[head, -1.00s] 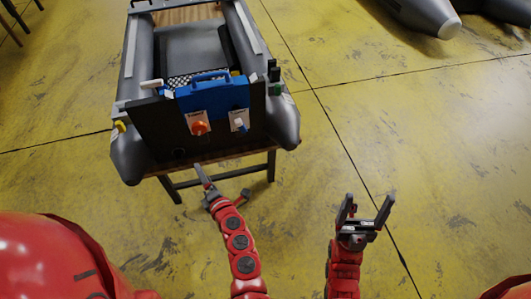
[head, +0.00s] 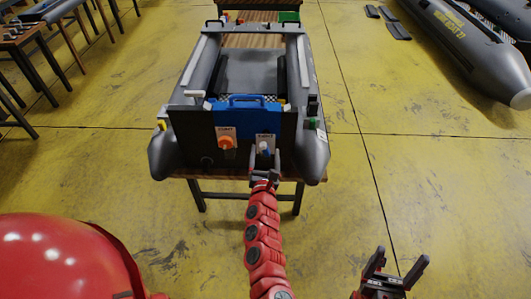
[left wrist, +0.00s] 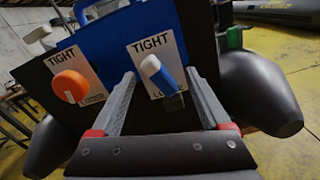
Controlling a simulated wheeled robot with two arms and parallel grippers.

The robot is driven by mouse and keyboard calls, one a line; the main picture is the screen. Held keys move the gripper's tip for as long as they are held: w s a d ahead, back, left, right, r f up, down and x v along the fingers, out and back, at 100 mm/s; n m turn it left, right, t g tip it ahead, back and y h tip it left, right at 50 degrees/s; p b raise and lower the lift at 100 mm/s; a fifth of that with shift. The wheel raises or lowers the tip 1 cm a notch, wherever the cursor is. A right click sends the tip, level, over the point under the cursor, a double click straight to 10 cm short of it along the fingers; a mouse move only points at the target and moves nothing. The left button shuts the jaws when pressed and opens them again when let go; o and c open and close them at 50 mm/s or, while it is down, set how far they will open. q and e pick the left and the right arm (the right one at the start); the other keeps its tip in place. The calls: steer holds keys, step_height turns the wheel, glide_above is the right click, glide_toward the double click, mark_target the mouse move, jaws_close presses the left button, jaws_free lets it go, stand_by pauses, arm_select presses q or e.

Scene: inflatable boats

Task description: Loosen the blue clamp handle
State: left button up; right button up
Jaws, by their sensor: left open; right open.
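The blue clamp handle (left wrist: 161,74), with a white end, sits on a white label plate (left wrist: 148,50) reading TIGHT on the boat's dark transom. It also shows in the head view (head: 265,148). My left gripper (left wrist: 158,92) is open, its fingers on either side of the handle in the left wrist view; I cannot tell whether they touch it. In the head view my left gripper (head: 265,160) is just in front of the transom, below the handle. My right gripper (head: 395,262) is open and empty, low at the right, away from the boat.
An orange knob (left wrist: 70,86) on a similar plate is left of the handle. A blue panel (head: 245,116) with a grip hangs over the transom. The grey boat (head: 314,150) rests on a wooden-topped stand.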

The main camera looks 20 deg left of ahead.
arm_select(q)
steer(key=shift+w+a, duration=0.15)
steer(key=shift+w, duration=0.55)
steer(key=m, duration=0.3)
steer(key=shift+r+m, duration=0.1)
steer(key=shift+m, duration=0.2)
steer(key=m+p, duration=0.1)
steer(key=m, duration=0.2)
steer(key=shift+s+r, duration=0.1)
steer(key=shift+s, duration=0.05)
steer(key=m+p, duration=0.2)
steer(key=m, duration=0.2)
steer(key=m+p, duration=0.2)
steer(key=m, duration=0.1)
steer(key=m+p, duration=0.3)
steer(key=m, duration=0.1)
steer(key=shift+r+m, duration=0.3)
steer(key=m+p, duration=0.2)
steer(key=m, duration=0.1)
steer(key=m+p, duration=0.2)
steer(key=m, duration=0.1)
steer(key=m+p, duration=0.3)
steer(key=shift+f, duration=0.25)
steer(key=shift+m, duration=0.5)
steer(key=shift+f+m+p, duration=0.3)
steer(key=shift+m+p, duration=0.2)
